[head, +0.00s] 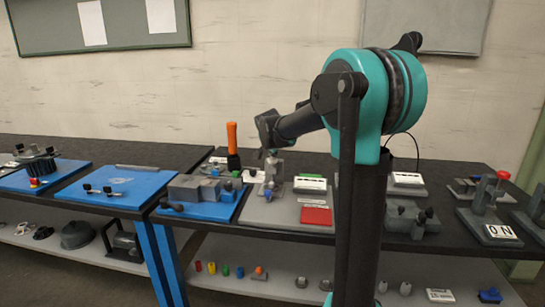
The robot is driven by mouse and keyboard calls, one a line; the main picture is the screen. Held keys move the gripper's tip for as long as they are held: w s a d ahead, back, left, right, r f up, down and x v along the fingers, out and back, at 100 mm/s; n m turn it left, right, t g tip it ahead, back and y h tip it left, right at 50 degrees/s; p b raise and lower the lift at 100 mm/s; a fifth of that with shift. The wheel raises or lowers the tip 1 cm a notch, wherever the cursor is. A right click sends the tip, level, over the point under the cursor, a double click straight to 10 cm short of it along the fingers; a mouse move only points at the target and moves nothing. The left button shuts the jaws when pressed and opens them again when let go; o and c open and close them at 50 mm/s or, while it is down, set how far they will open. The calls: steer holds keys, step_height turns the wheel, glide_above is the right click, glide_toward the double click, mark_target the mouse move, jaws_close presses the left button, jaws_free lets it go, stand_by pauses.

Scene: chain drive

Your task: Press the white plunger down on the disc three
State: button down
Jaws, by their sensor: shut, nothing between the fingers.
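My gripper (272,153) points down over the middle of the bench, at the end of my arm. Its fingers look shut with nothing seen between them. Just below it stands a small upright grey fixture (272,178) on a grey base plate (262,210). The fingertips are at or close to the top of this fixture; I cannot tell whether they touch. A white plunger and a disc marked three cannot be made out at this size; they may be hidden behind the gripper.
An orange-handled tool (232,138) stands behind left. A grey vise (195,188) on a blue plate is left of the fixture. A red block (316,216) lies on the base plate to the right. A red-knobbed stand (502,176) is far right. Small parts line the lower shelf (215,288).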

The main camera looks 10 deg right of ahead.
steer(key=shift+f, duration=0.95)
stand_by(0.7)
steer(key=shift+s+f, duration=0.15)
steer(key=shift+f, duration=0.3)
stand_by(0.7)
steer(key=shift+a, duration=0.1)
steer(key=shift+r, duration=0.4)
steer(key=shift+w+r, duration=0.2)
steer(key=shift+r, duration=2.05)
steer(key=shift+r, duration=2.5)
